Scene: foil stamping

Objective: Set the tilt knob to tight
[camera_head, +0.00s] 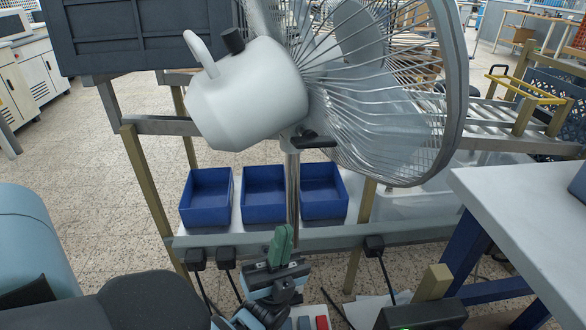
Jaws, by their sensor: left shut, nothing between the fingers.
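A pedestal fan stands in front of me, with a white motor housing (247,95) and a round wire cage (390,110) facing right. A black knob (312,140) sticks out at the joint under the housing, at the top of the metal pole (293,190); it looks like the tilt knob. I cannot tell its setting. A second black knob (233,41) stands on top of the housing. My left gripper (283,240) points up with green fingers shut and empty. It is below the tilt knob, apart from it, and in the picture overlaps the pole's lower part. My right gripper is not in view.
Three blue bins (265,214) stand on a low shelf behind the pole. A grey-topped table (530,205) is at the right. Grey and red buttons (321,323) show at the bottom, beside my left arm. Black plugs and cables hang along the shelf's front rail (330,240).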

